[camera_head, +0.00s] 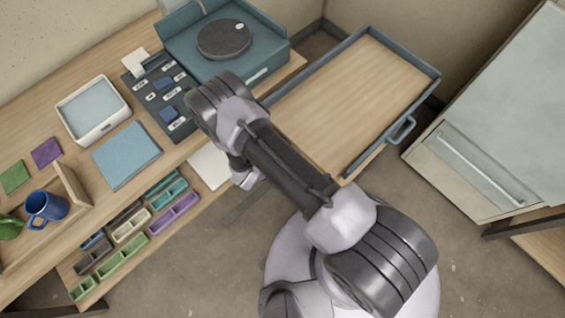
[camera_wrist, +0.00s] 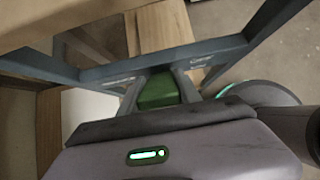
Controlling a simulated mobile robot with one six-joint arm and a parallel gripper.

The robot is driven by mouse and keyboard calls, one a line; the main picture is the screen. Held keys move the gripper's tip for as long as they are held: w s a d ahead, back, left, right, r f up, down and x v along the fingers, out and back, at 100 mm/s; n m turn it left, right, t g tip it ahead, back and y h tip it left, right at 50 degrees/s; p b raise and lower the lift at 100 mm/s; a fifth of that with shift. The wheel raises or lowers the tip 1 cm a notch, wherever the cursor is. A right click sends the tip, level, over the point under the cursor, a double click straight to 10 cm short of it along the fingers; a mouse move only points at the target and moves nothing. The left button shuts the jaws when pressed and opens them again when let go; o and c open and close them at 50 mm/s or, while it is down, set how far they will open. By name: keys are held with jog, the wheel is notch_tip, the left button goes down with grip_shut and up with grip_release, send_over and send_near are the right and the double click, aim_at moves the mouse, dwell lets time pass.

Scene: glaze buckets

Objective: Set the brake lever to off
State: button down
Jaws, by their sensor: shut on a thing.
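In the wrist view, a green handle (camera_wrist: 157,90), which looks like the grip of the brake lever, sits between the fingers of my gripper (camera_wrist: 160,96). My gripper is shut on it. A grey-blue bar (camera_wrist: 225,52) runs just beyond, with a small pale label on each side of the handle; I cannot read the labels. The rest of the lever and its pivot are hidden. In the head view my arm covers the lever, and only part of my wrist shows near the bench's front edge.
The bench holds a dark switch panel (camera_head: 148,82), a teal machine with a round disc (camera_head: 224,38), a white basin (camera_head: 92,108) and a blue mug (camera_head: 45,207). An open drawer (camera_head: 405,132) juts out at the right. A pale cabinet (camera_head: 500,110) stands farther right.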

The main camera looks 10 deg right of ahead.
jog(key=shift+w+d+r+g+y+p, duration=0.35)
jog(key=shift+d+g+y+p, duration=0.15)
jog(key=shift+y+p, duration=0.15)
jog(key=shift+f, duration=0.1)
jog(key=c, duration=0.8)
grip_release()
jog(key=shift+c, duration=0.2)
